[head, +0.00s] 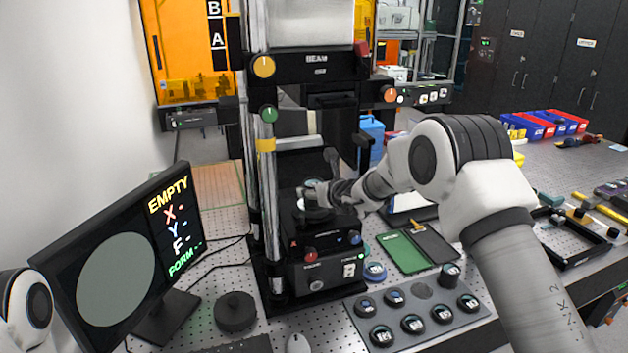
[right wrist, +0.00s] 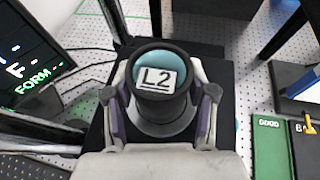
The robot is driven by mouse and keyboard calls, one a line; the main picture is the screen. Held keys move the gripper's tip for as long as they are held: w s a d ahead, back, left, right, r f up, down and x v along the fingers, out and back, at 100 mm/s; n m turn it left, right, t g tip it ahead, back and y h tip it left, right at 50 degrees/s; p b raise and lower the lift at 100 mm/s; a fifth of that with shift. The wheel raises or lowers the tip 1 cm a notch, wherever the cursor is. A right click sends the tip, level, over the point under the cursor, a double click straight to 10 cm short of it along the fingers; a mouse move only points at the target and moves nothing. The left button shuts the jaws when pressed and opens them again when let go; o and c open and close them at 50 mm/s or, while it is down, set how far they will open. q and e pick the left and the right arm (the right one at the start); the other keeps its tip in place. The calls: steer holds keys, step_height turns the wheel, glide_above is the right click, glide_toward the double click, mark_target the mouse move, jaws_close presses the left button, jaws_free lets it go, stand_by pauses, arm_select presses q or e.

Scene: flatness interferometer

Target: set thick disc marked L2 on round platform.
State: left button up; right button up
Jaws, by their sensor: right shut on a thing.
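The thick disc marked L2 (right wrist: 158,79) has a black side, a pale blue top and a white label; it fills the middle of the right wrist view. My right gripper (right wrist: 160,100) is shut on its sides, with one finger on each side. In the head view my right gripper (head: 318,192) reaches into the black instrument, over the round platform (head: 316,215). The platform is mostly hidden by the gripper and disc; a grey round edge (right wrist: 165,127) shows below the disc. I cannot tell whether disc and platform touch. My left gripper is out of view.
A monitor (head: 120,255) at the left reads EMPTY. A grey tray (head: 425,333) holds several discs in front, with another disc (head: 375,272) beside it. A green and dark mat (head: 408,252) lies right of the instrument. A black round block (head: 235,312) stands at front left.

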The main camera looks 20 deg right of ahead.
steer(key=shift+w+d+f, duration=0.1)
steer(key=shift+w+f, duration=0.05)
steer(key=shift+f, duration=0.05)
steer(key=shift+f+b, duration=0.1)
steer(key=shift+b, duration=0.35)
steer(key=o, duration=1.4)
steer(key=b+v, duration=0.1)
steer(key=v, duration=0.2)
steer(key=b+v, duration=0.2)
steer(key=v, duration=0.1)
steer(key=shift+f, duration=0.25)
steer(key=b+v, duration=0.2)
steer(key=v, duration=0.4)
steer(key=shift+r+b, duration=0.3)
steer(key=shift+r, duration=0.05)
